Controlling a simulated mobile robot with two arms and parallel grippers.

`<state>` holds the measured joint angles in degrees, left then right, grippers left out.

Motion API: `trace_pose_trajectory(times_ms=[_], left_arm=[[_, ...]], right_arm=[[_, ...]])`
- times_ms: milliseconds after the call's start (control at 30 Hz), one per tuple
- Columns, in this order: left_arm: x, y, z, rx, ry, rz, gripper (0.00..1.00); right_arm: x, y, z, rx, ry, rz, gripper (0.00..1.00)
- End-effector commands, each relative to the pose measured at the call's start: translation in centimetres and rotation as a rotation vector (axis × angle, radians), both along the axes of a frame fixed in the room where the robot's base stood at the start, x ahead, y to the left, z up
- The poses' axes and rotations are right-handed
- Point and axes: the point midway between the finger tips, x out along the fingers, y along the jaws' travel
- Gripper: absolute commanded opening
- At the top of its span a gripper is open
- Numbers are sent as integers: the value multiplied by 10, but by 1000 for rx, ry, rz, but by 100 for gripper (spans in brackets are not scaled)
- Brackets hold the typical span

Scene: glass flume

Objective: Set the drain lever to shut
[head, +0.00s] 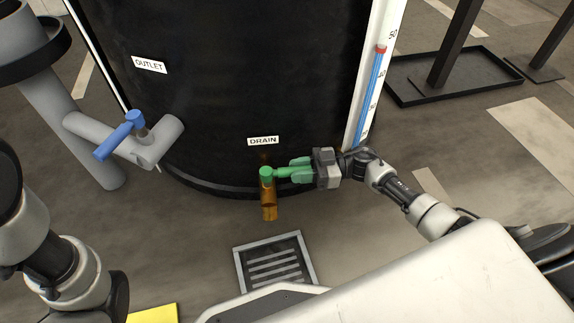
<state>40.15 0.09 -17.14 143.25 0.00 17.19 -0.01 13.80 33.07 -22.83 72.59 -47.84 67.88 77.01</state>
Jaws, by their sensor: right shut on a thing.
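The drain lever (283,173) is green and sits on a brass valve (268,206) low on the black tank (220,80), below a white label reading DRAIN (263,141). The lever points right from its pivot, across the line of the brass spout. My right gripper (302,171) comes in from the right and is shut on the lever's outer end. Its fingers hide part of the lever. My left arm is at the left edge, and its gripper is not in view.
A blue lever (120,136) sits on a grey outlet pipe (88,130) at left. A floor grate (274,263) lies below the brass spout. A level gauge (373,85) runs up the tank's right side. A black tray with posts (455,78) stands at upper right.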

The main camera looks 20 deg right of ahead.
Motion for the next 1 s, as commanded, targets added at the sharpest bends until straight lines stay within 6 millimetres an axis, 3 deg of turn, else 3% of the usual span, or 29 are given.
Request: trace_pose_trajectory(times_ms=[200,233,367,733,1000], left_arm=[[0,0,-1,0,0,0,43],[0,0,-1,0,0,0,43],[0,0,-1,0,0,-1,43],[0,0,4,1,1,-1,43],[0,0,26,0,1,-2,43]], right_arm=[[1,0,-1,-4,-2,0,0],[1,0,-1,-4,-2,0,31],[1,0,-1,-3,-2,0,51],[0,-6,1,-3,0,-1,52],[-12,-54,4,-6,1,-3,52]])
